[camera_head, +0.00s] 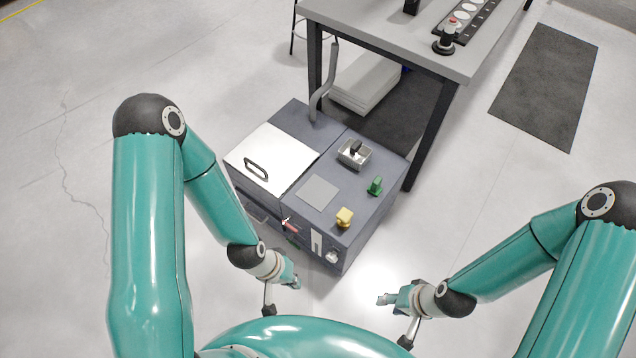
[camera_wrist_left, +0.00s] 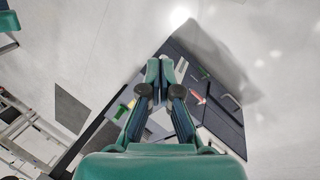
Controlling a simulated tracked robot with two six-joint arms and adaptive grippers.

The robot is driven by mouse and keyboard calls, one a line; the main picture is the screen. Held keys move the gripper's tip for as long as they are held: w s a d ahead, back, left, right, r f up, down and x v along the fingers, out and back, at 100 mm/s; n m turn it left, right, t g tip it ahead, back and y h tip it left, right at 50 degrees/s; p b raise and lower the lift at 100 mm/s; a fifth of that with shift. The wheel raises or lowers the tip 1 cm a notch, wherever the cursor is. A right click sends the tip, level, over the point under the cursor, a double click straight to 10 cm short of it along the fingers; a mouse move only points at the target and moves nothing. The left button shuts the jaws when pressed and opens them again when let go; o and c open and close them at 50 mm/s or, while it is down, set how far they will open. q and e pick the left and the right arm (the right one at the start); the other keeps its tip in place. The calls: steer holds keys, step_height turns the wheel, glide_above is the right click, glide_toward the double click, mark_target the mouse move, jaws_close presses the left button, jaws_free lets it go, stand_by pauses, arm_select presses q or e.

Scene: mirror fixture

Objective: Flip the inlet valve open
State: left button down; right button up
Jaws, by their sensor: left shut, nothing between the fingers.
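A grey machine cabinet (camera_head: 362,232) stands on the floor ahead of me. A green valve-like handle (camera_head: 376,185) and a yellow one (camera_head: 344,217) stand on its top at the right. A red-tipped lever (camera_head: 290,224) is on its front; it also shows in the left wrist view (camera_wrist_left: 197,97). I cannot tell which of these is the inlet valve. My left gripper (camera_head: 294,281) is shut and empty, in front of the cabinet and apart from it; its fingertips meet in the left wrist view (camera_wrist_left: 160,68). My right gripper (camera_head: 383,299) is right of the cabinet's front corner, its jaws unclear.
A silver lid with a black handle (camera_head: 270,158) covers the cabinet's left half. A metal basin (camera_head: 354,154) and a bent grey pipe (camera_head: 325,85) are at its back. A grey table (camera_head: 385,38) stands behind. The floor around the cabinet's front is clear.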

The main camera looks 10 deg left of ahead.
arm_select(q)
steer(key=shift+f, duration=0.1)
steer(key=s+f+n+g+h+b, duration=0.3)
steer(key=f+n+b, duration=0.55)
steer(key=f, duration=0.85)
steer(key=w+d+f+n+h+b, duration=0.3)
steer(key=f+n+h+b, duration=0.2)
steer(key=f+b, duration=0.4)
steer(key=w+a+f+n+t+h+b, duration=0.3)
steer(key=w+a+f+n+t+b, duration=0.2)
steer(key=w+f+n+t+b, duration=0.55)
steer(key=w+a+f+n+t+y+b, duration=0.1)
steer(key=w+a+n+t+y, duration=0.1)
steer(key=a+t, duration=0.3)
steer(key=w+a+f+n+t+y+b, duration=0.1)
steer(key=w+a+f+n+t+y, duration=0.1)
steer(key=a+t, duration=0.4)
steer(key=a+n+y, duration=0.1)
steer(key=y, duration=0.1)
steer(key=shift+w+f+y+b, duration=0.3)
steer(key=shift+w+b, duration=0.05)
steer(key=shift+w, duration=0.05)
steer(key=shift+a, duration=0.1)
